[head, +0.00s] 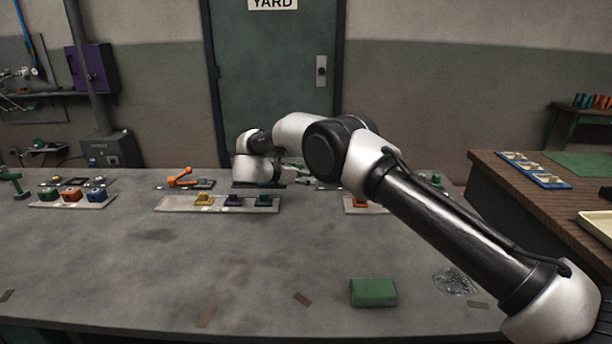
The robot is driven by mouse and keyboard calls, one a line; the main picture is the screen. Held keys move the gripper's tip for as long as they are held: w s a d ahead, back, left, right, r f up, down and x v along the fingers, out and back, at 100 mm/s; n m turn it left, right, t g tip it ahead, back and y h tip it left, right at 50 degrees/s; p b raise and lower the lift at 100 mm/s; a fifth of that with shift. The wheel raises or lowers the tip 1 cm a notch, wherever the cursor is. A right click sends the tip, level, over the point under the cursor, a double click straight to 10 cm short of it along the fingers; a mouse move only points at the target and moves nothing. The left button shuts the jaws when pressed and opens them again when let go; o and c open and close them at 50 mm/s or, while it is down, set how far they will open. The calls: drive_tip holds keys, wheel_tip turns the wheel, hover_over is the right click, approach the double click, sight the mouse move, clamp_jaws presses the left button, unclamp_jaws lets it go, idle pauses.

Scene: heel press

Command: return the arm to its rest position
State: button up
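My arm reaches from the lower right over the grey table (230,262) and bends at the elbow, with its wrist above the far side of the table. My gripper (298,178) is small and dark, just right of the wrist and partly hidden by my arm. I cannot make out its fingers or whether it holds anything.
A tray (167,203) carries yellow, purple and green pieces below the wrist. Another tray (44,204) stands at the left. An orange-handled device (183,178) is left of the wrist. A green block (373,292) lies near the front. The table's middle-left is mostly clear.

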drive_tip(key=shift+r, duration=0.1)
